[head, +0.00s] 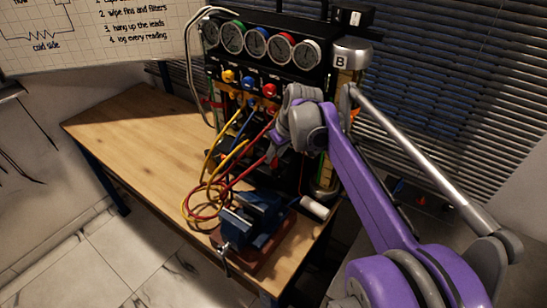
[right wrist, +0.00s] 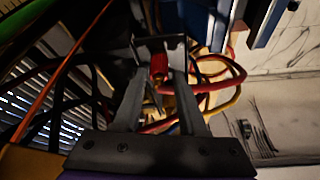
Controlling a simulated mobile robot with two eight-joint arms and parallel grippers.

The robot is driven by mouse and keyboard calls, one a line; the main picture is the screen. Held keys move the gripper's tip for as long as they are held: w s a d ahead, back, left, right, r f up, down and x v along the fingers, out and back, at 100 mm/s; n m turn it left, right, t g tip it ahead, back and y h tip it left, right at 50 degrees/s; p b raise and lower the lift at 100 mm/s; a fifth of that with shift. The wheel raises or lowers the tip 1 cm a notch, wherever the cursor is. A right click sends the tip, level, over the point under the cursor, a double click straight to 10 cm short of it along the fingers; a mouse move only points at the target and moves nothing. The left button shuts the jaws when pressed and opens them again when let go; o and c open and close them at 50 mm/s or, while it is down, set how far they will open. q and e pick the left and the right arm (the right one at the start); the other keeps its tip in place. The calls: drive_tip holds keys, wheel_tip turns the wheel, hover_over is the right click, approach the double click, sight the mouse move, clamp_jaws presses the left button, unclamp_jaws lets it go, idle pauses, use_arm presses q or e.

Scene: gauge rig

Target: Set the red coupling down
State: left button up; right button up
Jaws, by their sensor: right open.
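My right gripper (right wrist: 160,50) is open, with its two dark fingers pointing away from the wrist camera. A red coupling (right wrist: 158,66) shows between the fingers in the right wrist view; I cannot tell whether either finger touches it. In the head view the right gripper (head: 274,153) is in front of the gauge rig, dark and partly hidden by its own wrist. The red hose (head: 245,174) runs down from beside this gripper to the coils on the bench; its coupling end is not clear there. My left gripper is not in view.
The gauge rig (head: 262,50) stands at the back of the wooden bench (head: 140,130), with yellow, blue and red knobs. A blue vise (head: 255,217) sits at the front right, beside coiled hoses (head: 203,203). The bench's left part is clear.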

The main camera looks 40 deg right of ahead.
drive_tip(key=v, duration=1)
drive_tip(key=s+a+f, duration=0.6)
drive_tip(key=a+f, duration=0.4)
drive_tip(key=s+a+f+t, duration=0.1)
drive_tip(key=s+a+f, duration=0.6)
drive_tip(key=a+f, duration=0.4)
drive_tip(key=shift+a, duration=0.25)
drive_tip(key=shift+s+f, duration=0.1)
drive_tip(key=shift+s, duration=0.1)
